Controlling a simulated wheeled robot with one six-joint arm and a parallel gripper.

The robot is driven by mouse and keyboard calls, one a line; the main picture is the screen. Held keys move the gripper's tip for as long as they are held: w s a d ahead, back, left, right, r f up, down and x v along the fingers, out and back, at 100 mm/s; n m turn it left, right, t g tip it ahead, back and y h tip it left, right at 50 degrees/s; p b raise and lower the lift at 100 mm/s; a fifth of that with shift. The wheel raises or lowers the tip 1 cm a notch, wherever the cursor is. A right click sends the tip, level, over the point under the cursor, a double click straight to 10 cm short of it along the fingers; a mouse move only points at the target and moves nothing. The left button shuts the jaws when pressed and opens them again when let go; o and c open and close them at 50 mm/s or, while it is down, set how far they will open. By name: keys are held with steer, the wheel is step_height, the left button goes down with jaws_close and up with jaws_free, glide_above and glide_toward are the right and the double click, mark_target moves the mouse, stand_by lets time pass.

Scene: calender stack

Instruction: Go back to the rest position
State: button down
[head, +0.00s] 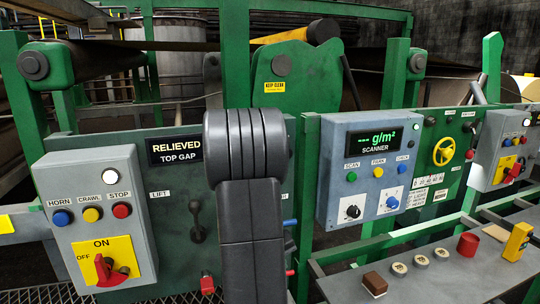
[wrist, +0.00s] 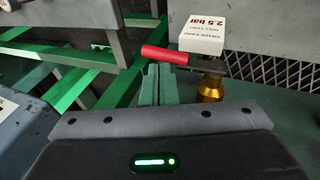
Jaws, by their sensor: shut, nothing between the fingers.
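My gripper (wrist: 158,70) shows in the wrist view, with its two greenish fingers side by side and closed above the dark gripper body. Nothing is seen between them. A red bar-shaped handle (wrist: 165,54) lies just beyond the fingertips; I cannot tell whether they touch it. In the head view my dark grey arm stands upright in the middle and hides part of the green panel. The gripper itself is hidden there.
A brass fitting (wrist: 211,87) and a white 2.5 bar label (wrist: 205,33) are close right of the fingers. The head view shows a switch box (head: 95,215) left, a scanner box (head: 370,165) right, and a shelf (head: 440,280) with small items.

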steer(key=h, duration=0.1)
steer(key=a+r+t+h+b, duration=0.1)
steer(key=a+h, duration=0.1)
steer(key=shift+s+a+r+t+h+b, duration=0.2)
steer(key=shift+s+a+t+h+b, duration=0.1)
steer(key=shift+s+h, duration=0.1)
stand_by(0.3)
stand_by(0.4)
